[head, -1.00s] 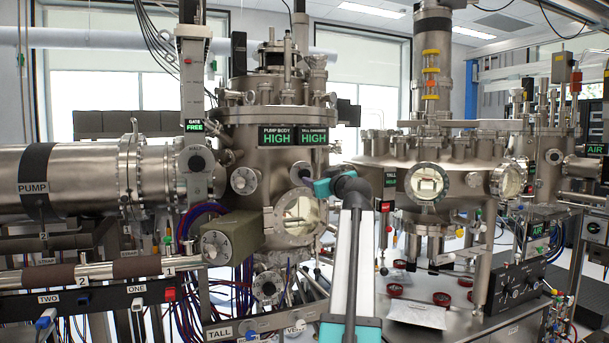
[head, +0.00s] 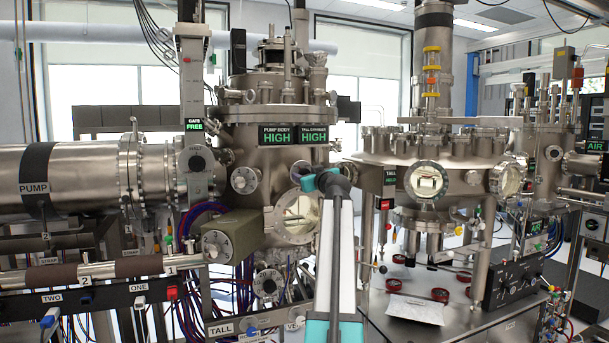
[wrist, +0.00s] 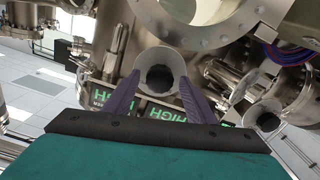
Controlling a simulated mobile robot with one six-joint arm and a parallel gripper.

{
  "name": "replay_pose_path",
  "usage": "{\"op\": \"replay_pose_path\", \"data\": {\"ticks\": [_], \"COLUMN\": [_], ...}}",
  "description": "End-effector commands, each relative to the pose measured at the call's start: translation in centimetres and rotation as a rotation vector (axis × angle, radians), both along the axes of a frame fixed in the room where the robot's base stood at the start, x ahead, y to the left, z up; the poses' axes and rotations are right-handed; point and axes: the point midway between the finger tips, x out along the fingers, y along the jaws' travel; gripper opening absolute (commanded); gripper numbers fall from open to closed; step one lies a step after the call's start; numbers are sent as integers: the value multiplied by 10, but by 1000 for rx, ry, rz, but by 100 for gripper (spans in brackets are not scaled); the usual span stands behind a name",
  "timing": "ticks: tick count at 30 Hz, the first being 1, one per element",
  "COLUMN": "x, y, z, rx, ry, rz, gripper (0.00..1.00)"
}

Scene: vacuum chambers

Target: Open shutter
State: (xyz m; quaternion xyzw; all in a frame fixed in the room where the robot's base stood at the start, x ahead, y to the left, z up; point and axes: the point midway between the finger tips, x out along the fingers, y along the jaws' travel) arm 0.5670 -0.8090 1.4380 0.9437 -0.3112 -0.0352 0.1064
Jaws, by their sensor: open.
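My gripper (wrist: 158,80) is open in the wrist view, its two dark fingers apart. A short metal cylinder with a dark round end (wrist: 160,76) shows between and beyond the fingertips. I cannot tell whether they touch it, or whether it is the shutter's control. In the head view my gripper (head: 307,183) is a teal piece in front of the tall chamber (head: 265,150), just above its round window (head: 298,218). Its fingers are hidden or too small there. No part labelled as a shutter can be read.
The window's bolted flange (wrist: 235,42) is close above the fingers in the wrist view, with another metal port (wrist: 262,118) at right. In the head view, a green box-like part (head: 232,230) is left of the window, and a second chamber (head: 425,160) is at right.

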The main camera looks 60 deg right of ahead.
Motion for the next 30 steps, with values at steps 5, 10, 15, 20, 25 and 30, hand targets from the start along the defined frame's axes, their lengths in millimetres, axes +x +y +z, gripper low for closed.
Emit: {"op": "replay_pose_path", "data": {"ticks": [5, 10, 15, 20, 25, 30], "x": [0, 0, 0, 2, 3, 3], "y": [0, 0, 0, 4, 2, 1], "z": [0, 0, 0, -1, -1, -1], "rx": [0, 0, 0, 5, 25, 72], "ry": [0, 0, 0, -1, -17, -54], "rz": [0, 0, 0, 5, 5, 4], "gripper": [51, 34, 10, 10, 10, 9]}}
